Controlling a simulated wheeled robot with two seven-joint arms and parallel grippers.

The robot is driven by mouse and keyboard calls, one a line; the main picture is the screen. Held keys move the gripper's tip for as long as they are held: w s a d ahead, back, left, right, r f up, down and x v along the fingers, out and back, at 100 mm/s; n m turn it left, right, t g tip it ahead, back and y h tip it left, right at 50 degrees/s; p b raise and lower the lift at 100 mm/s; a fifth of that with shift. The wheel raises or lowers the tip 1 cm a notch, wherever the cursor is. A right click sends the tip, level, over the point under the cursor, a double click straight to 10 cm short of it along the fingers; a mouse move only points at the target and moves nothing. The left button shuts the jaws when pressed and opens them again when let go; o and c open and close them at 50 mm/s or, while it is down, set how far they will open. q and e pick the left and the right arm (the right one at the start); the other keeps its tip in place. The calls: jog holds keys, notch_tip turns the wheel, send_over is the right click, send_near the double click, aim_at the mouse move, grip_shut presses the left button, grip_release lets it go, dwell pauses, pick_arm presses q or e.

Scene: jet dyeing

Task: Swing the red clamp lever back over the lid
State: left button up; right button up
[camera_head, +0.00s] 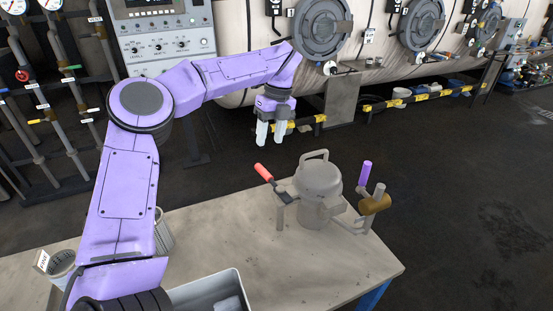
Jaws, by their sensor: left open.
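The red clamp lever (264,173) sticks up and out to the left of the grey lidded pot on the table. Its dark arm joins a bracket at the pot's left side. The lid (318,174) sits on the pot (315,211) and has an arched handle on top. The lever points away from the lid and does not lie over it. My left gripper (271,134) is open and empty, pointing down, above and behind the lever and apart from it. My right gripper is not in view.
A purple-topped post (365,173) and a brown cylinder (375,204) stand right of the pot. A grey bin (212,289) is at the table's front. The table (340,265) is bare in front of the pot. Machines and pipes line the back.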

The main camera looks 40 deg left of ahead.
aim_at(264, 169)
pick_arm(q)
jog(key=f, duration=0.3)
jog(key=s+f+p, duration=0.1)
jog(key=f, duration=0.2)
jog(key=s+f, duration=0.1)
jog(key=f, duration=0.3)
jog(key=shift+a+p, duration=0.35)
jog(key=shift+a, duration=0.05)
jog(key=shift+d+f, duration=0.1)
jog(key=shift+f, duration=0.1)
jog(key=shift+c, duration=0.6)
grip_shut()
